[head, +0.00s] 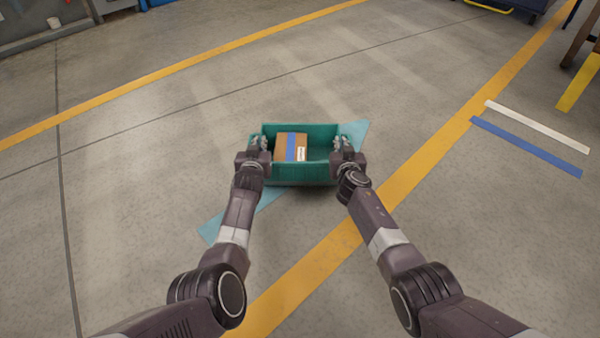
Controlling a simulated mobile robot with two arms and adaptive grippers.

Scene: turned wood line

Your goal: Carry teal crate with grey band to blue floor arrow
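The teal crate (302,174) is in the middle of the head view, upright, with a brown box with a blue stripe inside. No grey band shows on its visible sides. My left gripper (259,145) is at the crate's left end wall and appears shut on it. My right gripper (344,146) is at the right end wall in the same way. The fingertips are small and partly hidden. A light blue floor marking (225,222) runs diagonally beneath the crate; the crate hides its middle, so its full arrow shape is unclear.
A yellow floor line (415,165) runs diagonally to the right of the crate. A white strip (535,125) and a dark blue strip (525,145) lie further right. Another yellow line (160,73) crosses the back left. The floor around the crate is clear.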

